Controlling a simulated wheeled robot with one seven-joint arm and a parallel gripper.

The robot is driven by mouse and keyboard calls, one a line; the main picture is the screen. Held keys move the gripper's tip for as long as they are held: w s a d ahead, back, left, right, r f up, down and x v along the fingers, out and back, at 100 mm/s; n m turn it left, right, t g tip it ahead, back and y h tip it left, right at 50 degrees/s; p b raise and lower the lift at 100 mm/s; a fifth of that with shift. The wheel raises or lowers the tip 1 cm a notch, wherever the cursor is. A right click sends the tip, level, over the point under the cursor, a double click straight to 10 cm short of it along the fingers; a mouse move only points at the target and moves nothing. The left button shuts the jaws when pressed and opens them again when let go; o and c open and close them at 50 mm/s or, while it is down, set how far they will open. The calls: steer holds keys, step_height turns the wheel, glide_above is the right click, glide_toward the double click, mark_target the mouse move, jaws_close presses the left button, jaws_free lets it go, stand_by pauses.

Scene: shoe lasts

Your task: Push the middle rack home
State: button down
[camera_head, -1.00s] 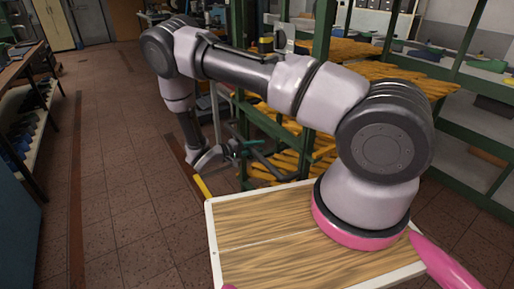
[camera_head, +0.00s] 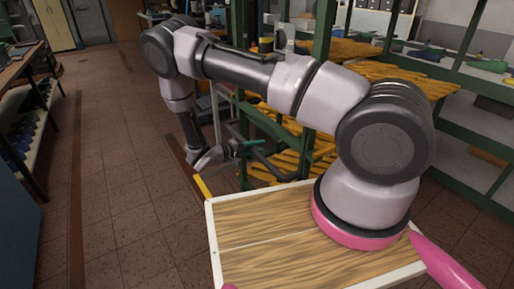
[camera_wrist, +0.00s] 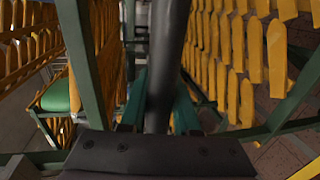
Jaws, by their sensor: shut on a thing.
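The rack is a green metal frame (camera_head: 322,48) with rows of yellow-orange shoe lasts on its levels. In the head view my gripper (camera_head: 243,147) is low at the rack's left side, beyond the wooden board. In the wrist view my gripper's teal fingers (camera_wrist: 160,103) stand on both sides of a dark grey bar (camera_wrist: 168,55) and are shut on it. The bar runs away from me between rows of lasts (camera_wrist: 240,60). My arm hides part of the rack in the head view, so I cannot tell how far in it stands.
A green shelf unit (camera_head: 472,140) stands on the right. A workbench with shoes beneath it (camera_head: 32,125) is on the left. The tiled floor (camera_head: 120,150) between them is clear. In the wrist view a green object (camera_wrist: 60,95) lies at the left.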

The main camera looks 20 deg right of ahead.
steer(key=r+x, duration=0.2)
steer(key=x, duration=1.1)
steer(key=d+r+x, duration=0.1)
steer(key=r+x, duration=0.2)
steer(key=x, duration=1.1)
steer(key=r+x, duration=0.3)
steer(key=x, duration=1)
steer(key=shift+w+d, duration=0.25)
steer(key=shift+d, duration=0.15)
steer(key=c, duration=0.7)
jaws_free()
steer(key=shift+d+f, duration=0.1)
steer(key=shift+d, duration=0.05)
steer(key=shift+o, duration=0.2)
steer(key=v, duration=1)
steer(key=shift+a, duration=0.4)
